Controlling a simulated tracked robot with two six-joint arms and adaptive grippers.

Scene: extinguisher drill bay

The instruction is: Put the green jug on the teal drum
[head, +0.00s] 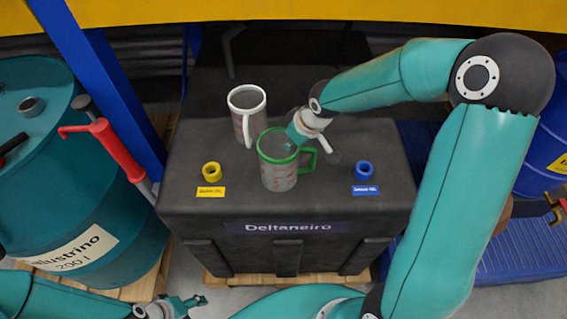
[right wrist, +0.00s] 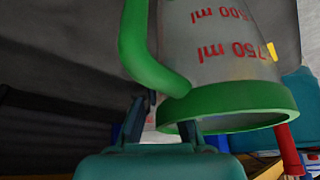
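The green jug (head: 279,176), clear grey with a green rim and handle and red markings, stands upright on the front of the black case. My right gripper (head: 292,143) is at its rim, near the handle. In the right wrist view, the jug (right wrist: 215,50) fills the upper middle. The right fingers (right wrist: 168,115) are apart, one outside the rim and one at its opening; firm contact cannot be told. The teal drum (head: 95,205) stands at the left, its top partly bare. My left gripper (head: 190,302) is low in front of the drum, too small to read.
A white-rimmed jug (head: 238,128) stands just behind the green one on the black case (head: 230,210). A yellow ring (head: 211,171) and a blue ring (head: 364,170) flank them. A red-handled tool (head: 112,145) and blue post (head: 105,90) are beside the drum. A blue drum (head: 545,150) is at right.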

